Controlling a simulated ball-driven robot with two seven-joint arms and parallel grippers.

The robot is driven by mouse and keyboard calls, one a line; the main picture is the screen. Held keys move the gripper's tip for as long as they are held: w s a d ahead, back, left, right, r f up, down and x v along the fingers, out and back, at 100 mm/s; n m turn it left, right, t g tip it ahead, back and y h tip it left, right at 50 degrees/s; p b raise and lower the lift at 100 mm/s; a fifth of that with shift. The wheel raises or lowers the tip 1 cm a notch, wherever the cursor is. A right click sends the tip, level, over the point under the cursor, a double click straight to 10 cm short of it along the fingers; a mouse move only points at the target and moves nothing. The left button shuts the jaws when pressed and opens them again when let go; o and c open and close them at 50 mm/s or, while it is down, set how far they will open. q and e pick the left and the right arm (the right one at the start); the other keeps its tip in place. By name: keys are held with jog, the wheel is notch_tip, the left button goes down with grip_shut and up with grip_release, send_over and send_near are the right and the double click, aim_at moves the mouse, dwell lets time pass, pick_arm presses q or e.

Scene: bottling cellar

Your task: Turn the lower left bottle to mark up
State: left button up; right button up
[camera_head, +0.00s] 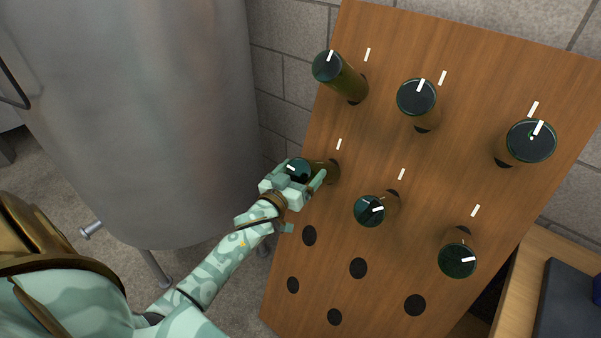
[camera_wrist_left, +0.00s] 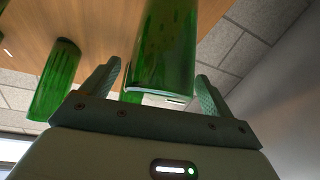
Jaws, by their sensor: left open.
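The lower left bottle (camera_head: 300,164) is dark green and sticks out of a hole in the wooden board. The white mark on its round end lies sideways, tilted up to the left, while the white dash (camera_head: 339,144) on the board above it is near upright. My left gripper (camera_head: 297,184) is at this bottle's outer end and hides part of it. In the left wrist view the green bottle (camera_wrist_left: 165,50) stands between the two spread fingers (camera_wrist_left: 155,95), with gaps visible on both sides. My right gripper is out of view.
The wooden board (camera_head: 375,135) holds several other bottles, with the lower middle bottle (camera_head: 369,209) close by on the right. Empty holes (camera_head: 358,268) lie below. A large metal tank (camera_head: 140,110) stands left. A wooden table (camera_head: 535,255) is at the right.

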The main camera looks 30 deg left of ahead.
pick_arm(q)
jog(key=c, duration=1)
jog(key=shift+m+h, duration=0.5)
jog(key=m+h+p, duration=0.1)
jog(key=m+h, duration=0.1)
jog(key=m, duration=0.2)
jog(key=shift+a+r+h, duration=0.1)
jog(key=shift+h, duration=0.3)
jog(key=m+g+h, duration=0.1)
jog(key=m+h, duration=0.1)
jog(key=m, duration=0.1)
jog(key=m+g+h+p, duration=0.1)
jog(key=m+h, duration=0.1)
jog(key=m, duration=0.1)
jog(key=shift+a, duration=0.1)
jog(key=m+g+h, duration=0.1)
jog(key=m, duration=0.2)
jog(key=m+g+h, duration=0.1)
jog(key=m+g, duration=0.1)
jog(key=m, duration=0.2)
jog(key=shift+g+h, duration=0.3)
jog(key=shift+m+g+p, duration=0.35)
jog(key=shift+m+g, duration=1.05)
jog(key=shift+m, duration=0.8)
jog(key=o, duration=1)
